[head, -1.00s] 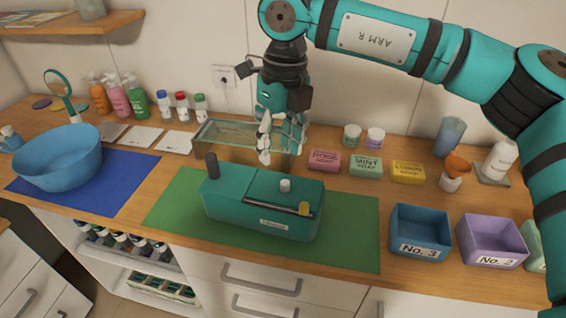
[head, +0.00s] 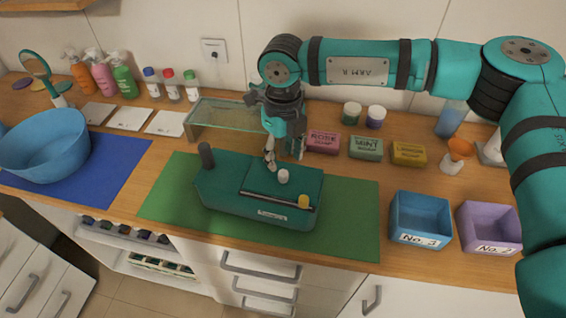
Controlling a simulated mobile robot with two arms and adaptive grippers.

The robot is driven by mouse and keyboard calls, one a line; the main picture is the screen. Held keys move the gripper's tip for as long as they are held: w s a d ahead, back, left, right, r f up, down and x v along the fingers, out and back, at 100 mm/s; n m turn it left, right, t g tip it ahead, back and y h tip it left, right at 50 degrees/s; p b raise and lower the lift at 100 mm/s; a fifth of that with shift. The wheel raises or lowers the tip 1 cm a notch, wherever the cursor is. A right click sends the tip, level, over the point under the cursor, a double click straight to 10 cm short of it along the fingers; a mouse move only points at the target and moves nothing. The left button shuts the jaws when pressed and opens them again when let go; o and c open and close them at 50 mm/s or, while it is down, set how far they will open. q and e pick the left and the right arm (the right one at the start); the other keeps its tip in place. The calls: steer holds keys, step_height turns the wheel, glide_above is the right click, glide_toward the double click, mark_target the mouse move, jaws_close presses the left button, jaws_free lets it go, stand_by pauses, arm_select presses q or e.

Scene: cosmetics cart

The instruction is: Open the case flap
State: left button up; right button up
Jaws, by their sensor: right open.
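A teal case (head: 235,197) stands on the green mat (head: 350,215) in the head view. Its flap (head: 262,186) lies flat on top, with a dark bar along its front edge, a white knob (head: 283,176) and a yellow piece (head: 303,201). A dark upright post (head: 206,155) is at the case's left back corner. My right gripper (head: 283,160) points down with its fingers apart, just behind the white knob over the case's back edge. I cannot tell whether a fingertip touches the case. My left gripper is not in view.
A glass-topped stand (head: 220,113) is behind the case, close to my right gripper. Soap bars (head: 366,147) lie to its right. A blue bin (head: 419,215) and a purple bin (head: 487,225) stand right of the mat. A blue bowl (head: 45,155) is at left.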

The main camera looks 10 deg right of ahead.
mark_target(283, 172)
step_height(283, 172, down, 4)
steer(key=shift+p, duration=0.55)
steer(key=shift+f, duration=0.65)
steer(key=c, duration=0.9)
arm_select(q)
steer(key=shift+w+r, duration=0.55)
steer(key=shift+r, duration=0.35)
arm_select(e)
jaws_close()
